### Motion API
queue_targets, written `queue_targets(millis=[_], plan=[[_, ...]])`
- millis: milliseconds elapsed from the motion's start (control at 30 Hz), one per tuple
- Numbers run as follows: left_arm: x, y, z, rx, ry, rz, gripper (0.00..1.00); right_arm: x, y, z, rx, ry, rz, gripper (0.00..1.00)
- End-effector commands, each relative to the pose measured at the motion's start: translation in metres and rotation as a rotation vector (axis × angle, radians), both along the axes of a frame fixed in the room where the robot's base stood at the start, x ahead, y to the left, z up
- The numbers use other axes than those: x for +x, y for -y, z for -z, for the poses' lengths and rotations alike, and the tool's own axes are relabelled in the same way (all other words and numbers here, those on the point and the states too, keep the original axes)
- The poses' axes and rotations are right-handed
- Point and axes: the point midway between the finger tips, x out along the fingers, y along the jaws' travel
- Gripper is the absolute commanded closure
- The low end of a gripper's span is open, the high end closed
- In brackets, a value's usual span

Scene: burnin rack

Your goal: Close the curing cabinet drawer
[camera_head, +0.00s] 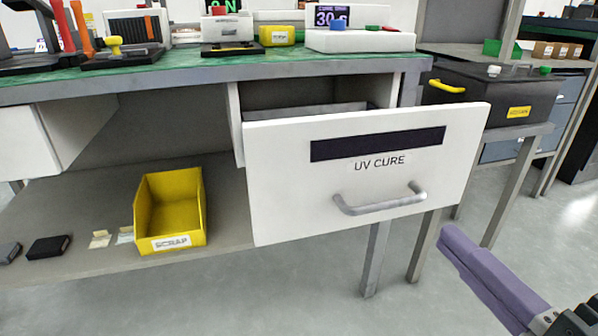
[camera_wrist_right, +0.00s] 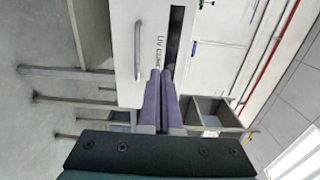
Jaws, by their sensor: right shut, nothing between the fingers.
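The curing cabinet drawer (camera_head: 290,190) has a white front marked "UV CURE", a dark strip and a grey bar handle (camera_head: 380,203). It stands pulled out from under the green-topped bench, and its open inside shows behind the front. My right gripper (camera_head: 455,240), with purple fingers, is shut and empty at the lower right, apart from the handle in the picture. In the right wrist view the shut fingers (camera_wrist_right: 158,90) point toward the drawer front (camera_wrist_right: 130,40), with the handle (camera_wrist_right: 138,50) to their left. Whether they touch the front is unclear. My left gripper is not in view.
A yellow SCRAP bin (camera_head: 172,240) and small dark blocks (camera_head: 48,247) sit on the lower shelf (camera_head: 100,275). Equipment stands on the bench top (camera_head: 180,68). A black box with a yellow handle (camera_head: 495,92) is on the right-hand table. Floor at the front right is clear.

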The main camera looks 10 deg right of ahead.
Motion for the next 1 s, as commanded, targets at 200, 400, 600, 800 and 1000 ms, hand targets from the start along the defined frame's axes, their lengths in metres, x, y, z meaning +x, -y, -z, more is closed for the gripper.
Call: queue_targets(millis=[200,400,600,800,1000], plan=[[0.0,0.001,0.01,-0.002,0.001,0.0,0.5,0.028,-0.001,0.0,0.005,0.011,0.001,1.0],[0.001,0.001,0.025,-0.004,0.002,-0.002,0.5,0.072,-0.002,0.001,0.002,0.011,0.0,1.0],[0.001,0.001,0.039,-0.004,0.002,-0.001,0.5,0.111,-0.004,0.001,0.0,0.01,-0.001,1.0],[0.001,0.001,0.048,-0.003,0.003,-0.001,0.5,0.133,-0.005,0.0,0.001,0.006,-0.002,1.0],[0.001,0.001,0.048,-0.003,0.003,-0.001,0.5,0.138,-0.005,-0.001,0.001,0.004,-0.002,1.0]])
